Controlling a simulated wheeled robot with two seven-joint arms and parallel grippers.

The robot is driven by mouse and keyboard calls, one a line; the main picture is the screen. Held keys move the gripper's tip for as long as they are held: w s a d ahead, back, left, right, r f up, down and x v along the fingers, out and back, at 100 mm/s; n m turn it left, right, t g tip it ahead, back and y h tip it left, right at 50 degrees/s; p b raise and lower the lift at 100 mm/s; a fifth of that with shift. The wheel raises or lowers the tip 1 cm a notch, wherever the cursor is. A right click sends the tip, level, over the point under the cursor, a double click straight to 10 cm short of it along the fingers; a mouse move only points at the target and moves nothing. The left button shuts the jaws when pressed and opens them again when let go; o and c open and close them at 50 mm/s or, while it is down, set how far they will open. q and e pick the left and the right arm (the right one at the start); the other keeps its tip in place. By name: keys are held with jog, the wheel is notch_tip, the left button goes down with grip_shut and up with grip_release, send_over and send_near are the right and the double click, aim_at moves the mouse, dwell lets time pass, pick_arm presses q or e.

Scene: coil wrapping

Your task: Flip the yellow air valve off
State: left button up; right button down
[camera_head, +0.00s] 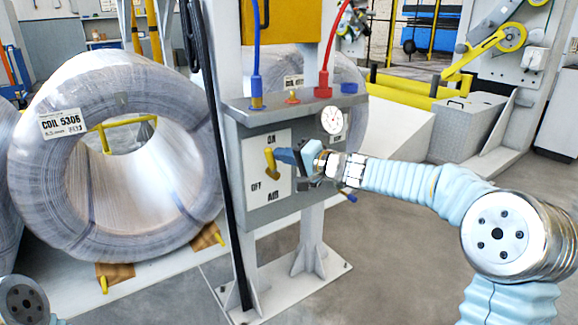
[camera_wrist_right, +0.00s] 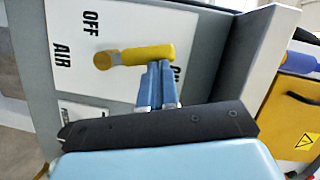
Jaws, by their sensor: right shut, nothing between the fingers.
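The yellow air valve handle (camera_head: 270,163) is on the white panel of the grey control box and points up toward the ON label. It also shows in the right wrist view (camera_wrist_right: 140,54), lying across the panel with its free end toward ON. My right gripper (camera_head: 281,156) is shut and empty, its blue fingers on the right side of the handle. In the right wrist view the fingertips (camera_wrist_right: 156,68) meet the handle's lower edge; I cannot tell whether they touch it. My left gripper is out of view.
The grey box (camera_head: 300,205) carries a gauge (camera_head: 332,121), and blue and red hoses rise from its top. A black pole (camera_head: 226,200) stands just left of the panel. A large wrapped coil (camera_head: 70,190) sits further left. Floor to the lower right is open.

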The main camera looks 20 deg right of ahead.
aim_at(272, 162)
jog(key=a+n+b, duration=0.1)
jog(key=a+n+h+b, duration=0.1)
jog(key=n, duration=0.1)
jog(key=s+a+f+n+b, duration=0.1)
jog(key=b, duration=0.1)
jog(key=shift+s+a+n+h, duration=0.1)
jog(key=shift+a+n+h, duration=0.2)
jog(key=shift+h, duration=0.1)
pick_arm(q)
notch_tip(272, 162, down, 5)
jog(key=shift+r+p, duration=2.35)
jog(key=shift+p, duration=0.1)
pick_arm(e)
jog(key=shift+s+a+f+n+h, duration=0.2)
jog(key=shift+a+f+n+h, duration=0.45)
jog(key=shift+n, duration=0.5)
jog(key=shift+s+a+f+n+h, duration=0.25)
jog(key=shift+a+f+n+h, duration=0.3)
jog(key=shift+n, duration=0.55)
jog(key=shift+s+a+f+n+h, duration=0.2)
jog(key=shift+a+f+n+h, duration=0.45)
jog(key=shift+n, duration=0.5)
jog(key=shift+d+f, duration=0.15)
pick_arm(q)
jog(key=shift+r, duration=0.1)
